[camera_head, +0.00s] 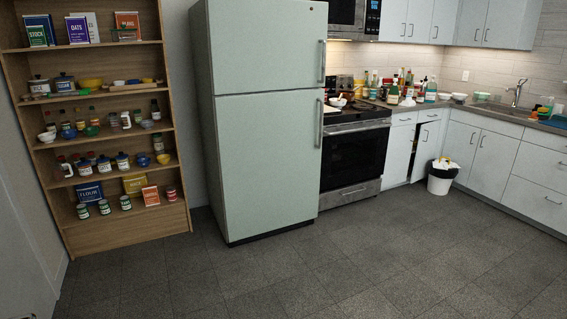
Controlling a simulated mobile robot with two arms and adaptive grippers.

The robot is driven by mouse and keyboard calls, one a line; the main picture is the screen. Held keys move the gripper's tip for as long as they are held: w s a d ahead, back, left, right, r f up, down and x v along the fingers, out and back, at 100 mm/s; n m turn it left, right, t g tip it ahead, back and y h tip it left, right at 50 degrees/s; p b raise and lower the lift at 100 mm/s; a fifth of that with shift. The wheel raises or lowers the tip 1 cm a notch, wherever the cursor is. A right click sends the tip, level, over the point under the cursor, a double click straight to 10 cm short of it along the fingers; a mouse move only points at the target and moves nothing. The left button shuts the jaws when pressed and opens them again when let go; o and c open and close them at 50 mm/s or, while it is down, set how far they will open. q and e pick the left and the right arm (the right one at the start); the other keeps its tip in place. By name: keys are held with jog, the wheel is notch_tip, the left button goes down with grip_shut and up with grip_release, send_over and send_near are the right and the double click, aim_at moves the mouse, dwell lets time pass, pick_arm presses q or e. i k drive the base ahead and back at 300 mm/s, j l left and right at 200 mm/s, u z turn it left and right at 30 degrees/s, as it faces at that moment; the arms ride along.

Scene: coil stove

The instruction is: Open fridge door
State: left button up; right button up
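The pale green fridge (265,150) stands left of the stove, and its front faces me at a slight angle. It has a small upper door (262,48) and a tall lower door (265,165), both shut. A vertical metal handle (323,62) is at the right edge of the upper door. Another vertical handle (319,123) is at the upper right edge of the lower door. The top of the fridge is cut off by the frame. Neither of my grippers shows in the head view.
A wooden shelf (128,240) with jars and boxes stands left of the fridge. A stove (352,158) stands right of it, then white cabinets and a cluttered counter. The grey tiled floor (330,270) ahead is clear.

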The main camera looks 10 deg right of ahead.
aim_at(268, 144)
jog(key=i+z, duration=0.4)
jog(key=i, duration=1.65)
